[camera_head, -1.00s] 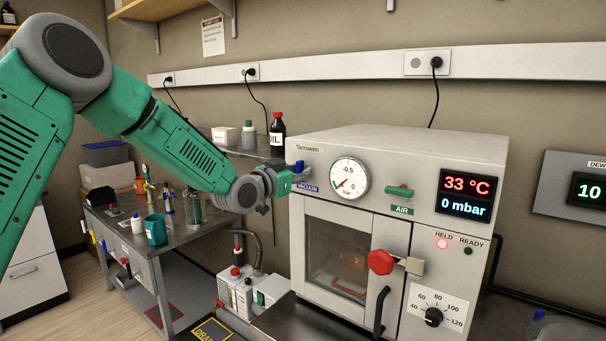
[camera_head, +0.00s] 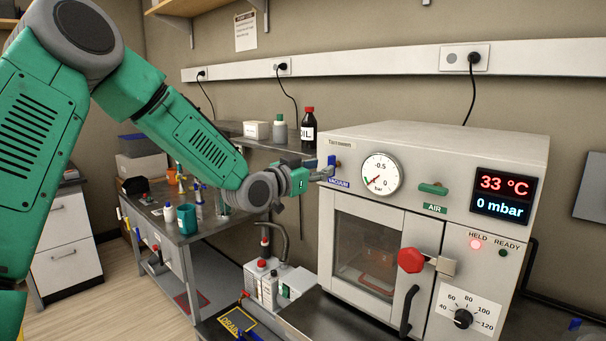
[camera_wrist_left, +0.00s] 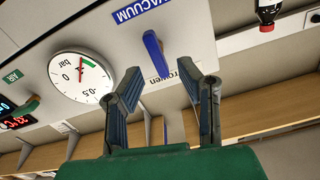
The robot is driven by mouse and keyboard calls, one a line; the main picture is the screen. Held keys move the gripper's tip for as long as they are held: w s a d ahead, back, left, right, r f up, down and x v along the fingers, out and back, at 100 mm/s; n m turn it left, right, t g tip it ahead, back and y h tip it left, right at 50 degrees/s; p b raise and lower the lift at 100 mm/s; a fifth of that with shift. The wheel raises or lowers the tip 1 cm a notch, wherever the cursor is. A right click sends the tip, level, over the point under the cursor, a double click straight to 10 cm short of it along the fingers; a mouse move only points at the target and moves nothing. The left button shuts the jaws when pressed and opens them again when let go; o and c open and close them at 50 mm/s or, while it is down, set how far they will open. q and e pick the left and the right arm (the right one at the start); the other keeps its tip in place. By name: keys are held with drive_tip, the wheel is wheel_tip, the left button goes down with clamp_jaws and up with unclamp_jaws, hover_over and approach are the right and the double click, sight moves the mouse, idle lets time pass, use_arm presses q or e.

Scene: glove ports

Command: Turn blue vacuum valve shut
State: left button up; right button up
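The blue vacuum valve handle (camera_head: 332,162) sits at the upper left of the oven front, above the VACUUM label (camera_head: 339,183). My left gripper (camera_head: 320,173) is just to its left and slightly below in the head view. In the left wrist view the gripper (camera_wrist_left: 158,72) is open, with nothing between its fingers. The blue handle (camera_wrist_left: 156,56) shows there just beyond the fingertips, roughly centred between them. I see no clear contact. The gauge (camera_head: 381,174) has its needle at the lower left, and the display (camera_head: 504,194) reads 0 mbar. My right gripper is not in view.
The white oven (camera_head: 430,140) has a green AIR handle (camera_head: 433,188) and a red door knob (camera_head: 411,260). A shelf behind my gripper holds a dark OIL bottle (camera_head: 308,130). A side table (camera_head: 190,235) carries several small items.

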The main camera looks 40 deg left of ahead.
sight(329, 162)
use_arm(q)
drive_tip(key=s, duration=0.7)
drive_tip(key=shift+s+a, duration=0.3)
drive_tip(key=shift+a, duration=0.1)
drive_tip(key=shift+n, duration=0.8)
drive_tip(key=w+b, duration=0.3)
drive_tip(key=w, duration=0.1)
drive_tip(key=w+d+b, duration=0.1)
drive_tip(key=w+b, duration=0.7)
drive_tip(key=shift+w+d+r, duration=0.25)
drive_tip(key=shift+d+r, duration=0.05)
drive_tip(key=shift+r, duration=0.1)
drive_tip(key=shift+a, duration=0.1)
